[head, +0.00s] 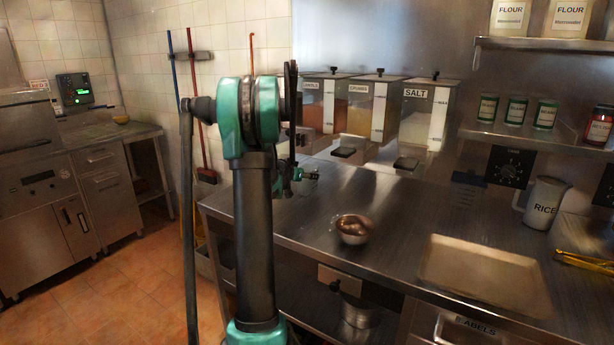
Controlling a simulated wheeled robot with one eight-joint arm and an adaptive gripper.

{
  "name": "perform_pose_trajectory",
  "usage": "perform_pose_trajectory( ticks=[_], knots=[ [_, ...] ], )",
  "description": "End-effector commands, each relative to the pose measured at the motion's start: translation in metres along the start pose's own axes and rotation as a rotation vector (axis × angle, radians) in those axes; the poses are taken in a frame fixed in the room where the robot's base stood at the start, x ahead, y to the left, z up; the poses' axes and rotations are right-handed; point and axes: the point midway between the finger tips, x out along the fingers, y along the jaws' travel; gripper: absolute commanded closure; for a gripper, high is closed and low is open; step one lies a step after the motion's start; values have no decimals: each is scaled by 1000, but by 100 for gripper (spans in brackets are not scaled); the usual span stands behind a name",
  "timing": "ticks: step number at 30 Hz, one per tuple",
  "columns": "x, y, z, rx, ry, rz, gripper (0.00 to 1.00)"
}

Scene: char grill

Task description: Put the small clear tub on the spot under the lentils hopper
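Three hoppers hang on the wall behind the counter. The left hopper (326,103) holds reddish contents; its label is small and blurred and may read lentils. My arm stands in front of the area to its left. My gripper (311,176) is small and partly hidden behind my own arm, low over the counter's far left part, below the left hopper. I cannot tell whether its fingers are open or shut, or whether it holds anything. I cannot make out the small clear tub. The spot under the left hopper is largely hidden by my arm.
The middle hopper (372,105) and the salt hopper (424,114) stand to the right. A metal bowl (353,230) sits on the steel counter (410,215). A shallow tray (484,276) and a rice jug (543,203) are further right. Counter between bowl and hoppers is clear.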

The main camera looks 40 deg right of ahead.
Motion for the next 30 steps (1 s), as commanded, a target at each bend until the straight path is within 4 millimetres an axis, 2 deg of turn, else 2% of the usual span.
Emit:
perform_pose_trajectory(
  ticks=[1,2,6,16,19,23,30],
  knots=[
    [1,0,1,0,0,0,81],
    [1,0,1,0,0,0,44],
    [0,0,1,0,0,0,26],
    [0,0,0,0,0,0,25],
    [-6,0,-1,-1,0,-1,25],
    [-26,-1,-1,-1,0,-2,25],
    [-74,-1,-1,-1,0,-3,25]
  ],
)
